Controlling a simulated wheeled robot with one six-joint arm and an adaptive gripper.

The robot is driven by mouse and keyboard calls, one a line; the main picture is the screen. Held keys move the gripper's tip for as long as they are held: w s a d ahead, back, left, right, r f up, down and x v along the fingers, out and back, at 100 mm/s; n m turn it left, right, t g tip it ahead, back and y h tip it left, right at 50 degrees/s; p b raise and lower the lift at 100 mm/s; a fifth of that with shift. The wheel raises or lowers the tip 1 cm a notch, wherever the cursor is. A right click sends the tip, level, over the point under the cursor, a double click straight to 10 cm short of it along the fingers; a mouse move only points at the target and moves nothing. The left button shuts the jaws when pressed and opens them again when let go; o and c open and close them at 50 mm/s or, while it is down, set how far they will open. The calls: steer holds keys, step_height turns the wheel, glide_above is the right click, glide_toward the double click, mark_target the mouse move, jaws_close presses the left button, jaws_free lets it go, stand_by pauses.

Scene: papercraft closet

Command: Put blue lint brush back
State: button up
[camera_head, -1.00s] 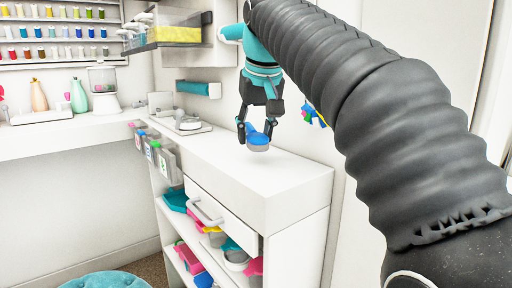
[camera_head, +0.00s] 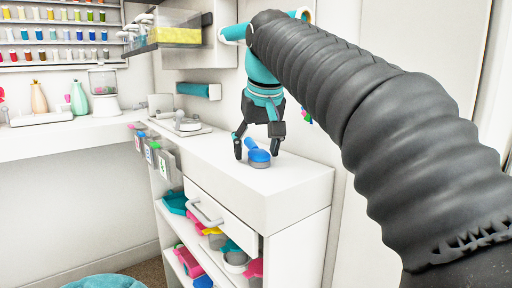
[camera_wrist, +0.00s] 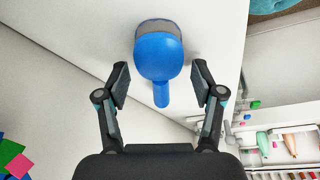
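The blue lint brush (camera_head: 260,158) rests on the white cabinet top (camera_head: 215,160), near its right end. In the wrist view the brush (camera_wrist: 160,57) shows its rounded blue head, a grey edge at the top and a short handle pointing toward my gripper. My gripper (camera_head: 257,147) hangs just above and around the brush. In the wrist view my gripper (camera_wrist: 160,86) is open, with one finger on each side of the handle and a visible gap to it on both sides.
A grey and white device (camera_head: 187,123) stands farther back on the cabinet top. A teal roll (camera_head: 199,90) is on the wall behind. A drawer with a handle (camera_head: 203,213) and shelves of colourful items lie below. The cabinet top between device and brush is clear.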

steer(key=p+v, duration=0.1)
steer(key=v, duration=1.1)
steer(key=shift+r, duration=0.2)
steer(key=shift+d, duration=0.1)
